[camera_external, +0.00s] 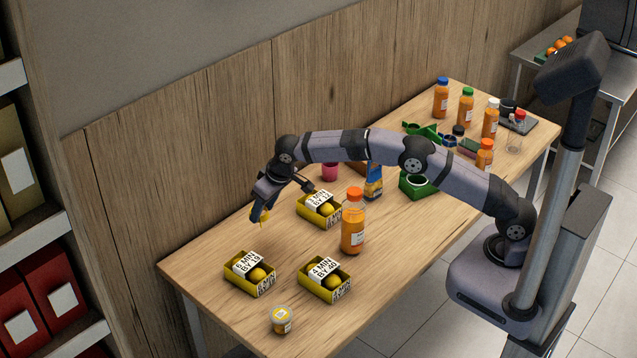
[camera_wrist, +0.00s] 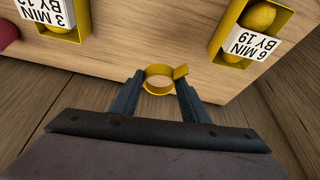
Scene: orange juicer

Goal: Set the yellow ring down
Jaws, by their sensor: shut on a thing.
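The yellow ring (camera_wrist: 157,69) sits between the fingertips of my gripper (camera_wrist: 157,88) in the wrist view. It is an open band with a small tab on its right side. My gripper is shut on it, with one finger on each side. In the external view my gripper (camera_external: 260,211) points down near the table's back left edge, and a little yellow shows at its tips. I cannot tell whether the ring touches the table.
Yellow boxes with labels stand around: "3 MIN" (camera_external: 309,212), "6 MIN" (camera_external: 240,283) and "4 MIN" (camera_external: 321,291). A juice bottle (camera_external: 353,229) and a small jar (camera_external: 281,322) stand on the table (camera_external: 208,257). The wooden wall is close behind my gripper.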

